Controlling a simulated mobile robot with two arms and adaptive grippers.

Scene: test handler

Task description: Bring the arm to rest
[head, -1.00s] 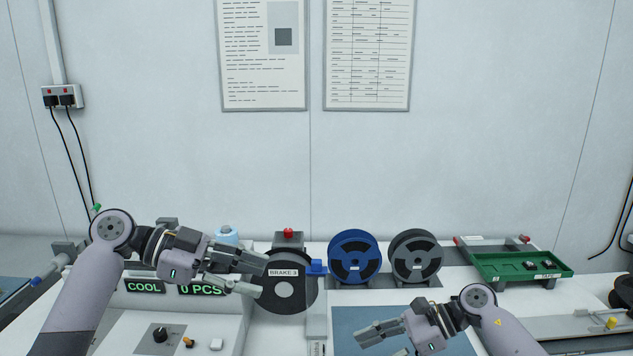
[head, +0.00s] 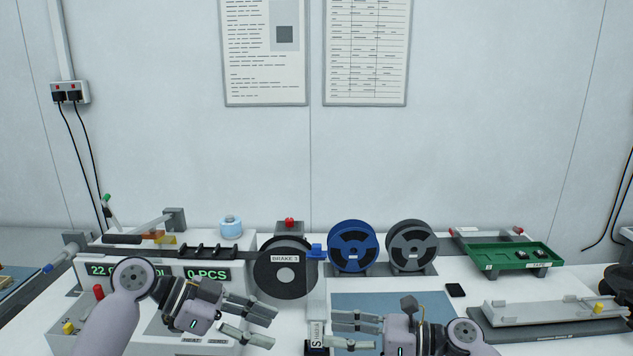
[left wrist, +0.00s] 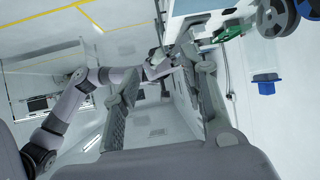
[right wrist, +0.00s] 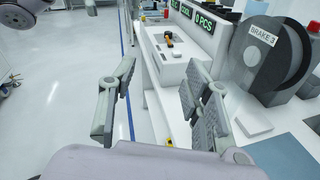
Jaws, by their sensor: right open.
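My left gripper (head: 250,322) is in front of the machine's control panel, at the lower left of the head view, with its fingers apart and nothing between them. Its spread fingers also show in the left wrist view (left wrist: 165,100). My right gripper (head: 345,332) is at the lower middle of the head view, pointing left, with its fingers apart and empty. The right wrist view shows its open fingers (right wrist: 155,110) too. The two grippers face each other with a gap between them. Part of my right forearm is cut off by the bottom edge.
A black reel marked BRAKE 3 (head: 283,284), a blue reel (head: 352,262) and a grey reel (head: 411,262) stand behind the grippers. A green tray (head: 545,262) is at the back right. A blue-grey mat (head: 385,301) and a black phone-like object (head: 455,290) lie on the table.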

